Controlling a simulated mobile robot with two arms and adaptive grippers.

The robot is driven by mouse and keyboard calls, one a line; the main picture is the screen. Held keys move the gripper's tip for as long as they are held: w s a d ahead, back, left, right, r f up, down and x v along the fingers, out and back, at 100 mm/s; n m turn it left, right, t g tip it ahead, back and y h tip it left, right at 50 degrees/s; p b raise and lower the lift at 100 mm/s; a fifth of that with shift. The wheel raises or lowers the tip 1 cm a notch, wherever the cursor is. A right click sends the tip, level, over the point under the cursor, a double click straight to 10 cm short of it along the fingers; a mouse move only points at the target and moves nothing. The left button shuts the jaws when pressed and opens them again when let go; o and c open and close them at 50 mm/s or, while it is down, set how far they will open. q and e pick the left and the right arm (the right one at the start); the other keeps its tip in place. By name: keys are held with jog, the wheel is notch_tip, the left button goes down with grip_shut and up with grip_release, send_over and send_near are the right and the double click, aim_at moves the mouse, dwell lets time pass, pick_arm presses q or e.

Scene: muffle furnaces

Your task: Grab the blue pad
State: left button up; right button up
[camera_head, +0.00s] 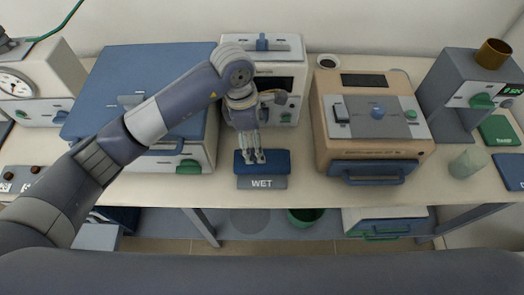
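The blue pad (275,168) lies near the front edge of the table, just behind a grey label plate (262,183) that reads "WET". My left gripper (256,158) points down over the pad, with its two fingertips at the pad's middle. A small gap shows between the fingertips. I cannot tell whether they touch the pad. My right gripper is not in view.
A blue-topped box furnace (140,85) stands on the left and an orange furnace (370,110) on the right. A white device (287,50) stands behind the pad.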

aim_at(278, 162)
pick_arm(q)
jog(key=f, duration=0.2)
jog(key=s+f, duration=0.1)
jog(key=shift+d+p, duration=0.3)
jog(key=shift+p, duration=0.05)
jog(key=shift+w+f, duration=0.1)
jog(key=shift+f, duration=0.2)
jog(key=shift+d+f+p, duration=0.15)
jog(key=shift+f+p, duration=0.2)
jog(key=shift+p, duration=0.05)
jog(key=f, duration=0.1)
jog(key=f+p, duration=0.1)
jog(key=f, duration=0.2)
jog(key=shift+w+d, duration=0.1)
jog(key=shift+d, duration=0.2)
jog(key=shift+f, duration=0.15)
jog(key=shift+c, duration=0.3)
jog(key=c, duration=0.9)
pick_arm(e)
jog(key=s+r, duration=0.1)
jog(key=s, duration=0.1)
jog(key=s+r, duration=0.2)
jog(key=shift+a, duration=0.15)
